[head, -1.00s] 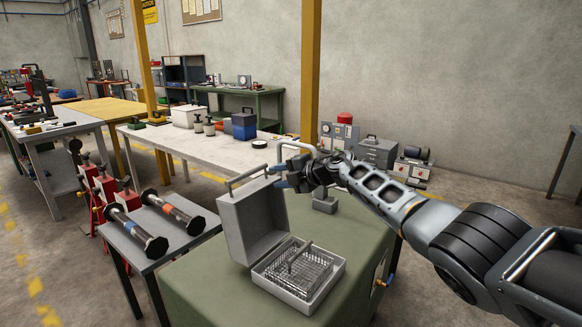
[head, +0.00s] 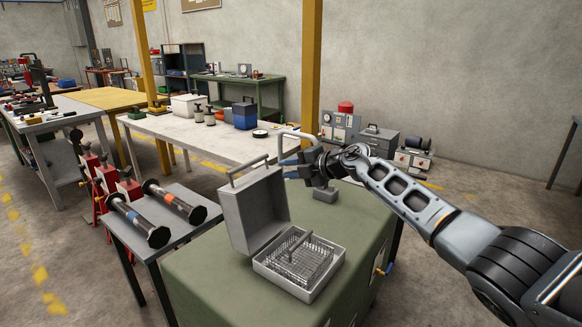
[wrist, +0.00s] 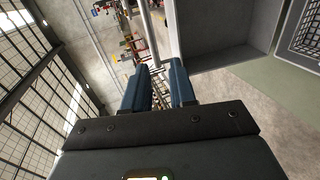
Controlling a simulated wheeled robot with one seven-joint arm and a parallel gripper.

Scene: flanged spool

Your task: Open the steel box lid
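The grey steel box (head: 312,283) stands on the green-covered table, with a wire basket (head: 300,257) inside. Its lid (head: 251,211) is open, standing up at the back left and leaning slightly back. It also shows in the wrist view (wrist: 215,30). A bar handle (head: 247,170) is on the lid's outer side. My gripper (head: 284,168) is just right of the lid's upper edge. In the wrist view its two blue fingers (wrist: 160,85) are apart with nothing clearly between them. A pale bar (wrist: 150,35), apparently the handle, lies beyond the fingertips.
A small grey block (head: 325,194) sits on the green table (head: 205,275) behind the box. A side table with two dark spools (head: 138,220) stands to the left. A long white table (head: 180,128) is behind. A yellow post (head: 311,65) rises behind my gripper.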

